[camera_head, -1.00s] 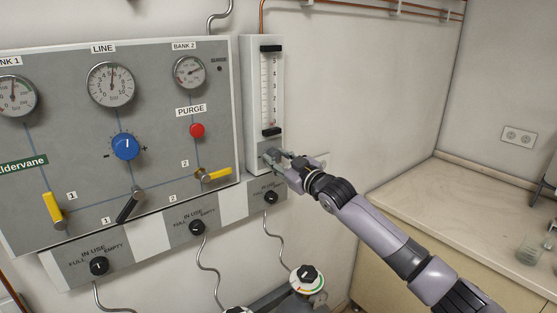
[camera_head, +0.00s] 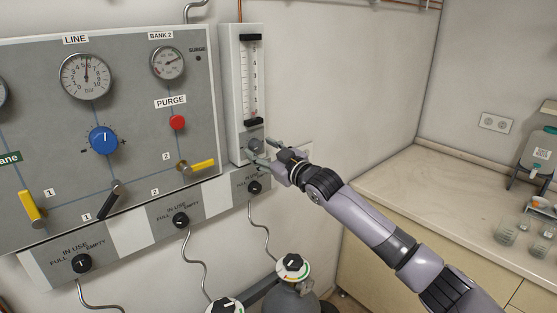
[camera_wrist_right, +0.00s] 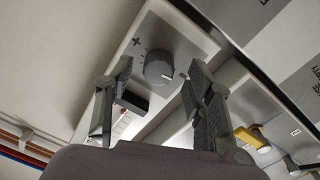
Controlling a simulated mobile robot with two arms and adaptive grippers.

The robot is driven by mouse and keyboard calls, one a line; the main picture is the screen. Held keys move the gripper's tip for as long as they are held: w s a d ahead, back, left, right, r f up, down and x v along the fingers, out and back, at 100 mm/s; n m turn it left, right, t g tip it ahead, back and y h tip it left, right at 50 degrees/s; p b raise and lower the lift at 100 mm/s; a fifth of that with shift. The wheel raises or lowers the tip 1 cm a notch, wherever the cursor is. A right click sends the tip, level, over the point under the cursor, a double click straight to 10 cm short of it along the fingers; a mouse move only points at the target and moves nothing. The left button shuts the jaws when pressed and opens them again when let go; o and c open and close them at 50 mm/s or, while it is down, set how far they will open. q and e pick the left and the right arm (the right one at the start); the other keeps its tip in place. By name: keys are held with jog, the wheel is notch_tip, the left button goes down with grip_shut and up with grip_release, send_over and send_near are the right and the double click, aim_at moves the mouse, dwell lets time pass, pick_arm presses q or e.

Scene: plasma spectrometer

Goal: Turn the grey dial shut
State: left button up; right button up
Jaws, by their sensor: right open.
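The grey dial (camera_head: 254,143) is a round knob at the foot of the white flow meter panel (camera_head: 233,95). In the right wrist view the dial (camera_wrist_right: 159,67) has a white pointer line, with a plus mark on the panel beside it. My right gripper (camera_head: 262,151) is open in front of the dial. In the wrist view its two fingertips (camera_wrist_right: 159,70) stand on either side of the dial, with gaps between them and it. I cannot tell how far the tips are from the panel. My left gripper is in neither view.
Left of the flow meter is a grey panel (camera_head: 130,120) with gauges, a blue knob (camera_head: 104,140), a red purge button (camera_head: 177,122) and yellow levers. Gas cylinders (camera_head: 290,297) stand below. A counter (camera_head: 400,185) with glassware is on the right.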

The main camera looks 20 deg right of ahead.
jog(key=v, duration=1)
jog(key=shift+s+d, duration=0.2)
jog(key=shift+s, duration=0.15)
